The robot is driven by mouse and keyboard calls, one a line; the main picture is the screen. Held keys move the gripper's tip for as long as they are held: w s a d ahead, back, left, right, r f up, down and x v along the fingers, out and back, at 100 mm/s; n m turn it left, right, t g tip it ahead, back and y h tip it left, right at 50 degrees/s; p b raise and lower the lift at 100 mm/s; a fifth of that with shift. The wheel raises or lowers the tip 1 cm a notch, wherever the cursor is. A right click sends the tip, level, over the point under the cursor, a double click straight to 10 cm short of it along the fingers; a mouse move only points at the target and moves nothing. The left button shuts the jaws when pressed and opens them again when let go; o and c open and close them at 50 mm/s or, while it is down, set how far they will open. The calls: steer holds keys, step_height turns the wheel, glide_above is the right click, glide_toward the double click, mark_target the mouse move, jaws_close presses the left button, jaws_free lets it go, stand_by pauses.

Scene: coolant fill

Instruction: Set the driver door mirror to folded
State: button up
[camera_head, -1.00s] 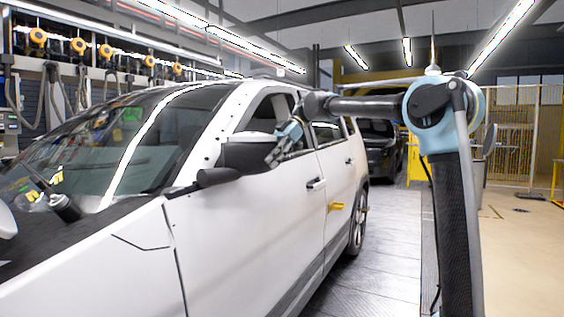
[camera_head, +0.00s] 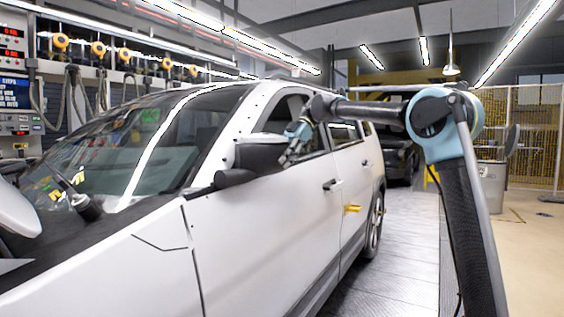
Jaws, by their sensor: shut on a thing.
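The driver door mirror (camera_head: 259,157) is a dark housing with a grey top on the near side of the white car (camera_head: 270,220), by the front of the side window. It still stands out from the door. My gripper (camera_head: 287,160) is shut on the mirror's right end, with the arm reaching in from the right. The fingertips are small here and partly merge with the dark housing, so the exact contact is hard to see.
A dark rounded part (camera_head: 234,178) sits just below the mirror. The grey floor strip (camera_head: 400,240) beside the car is clear. A grey bin (camera_head: 491,185) stands at right.

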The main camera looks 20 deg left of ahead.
steer(key=o, duration=1.5)
steer(key=shift+w+a, duration=0.25)
steer(key=shift+s, duration=0.1)
steer(key=shift+d, duration=0.1)
steer(key=v, duration=1.2)
steer(key=shift+d, duration=0.1)
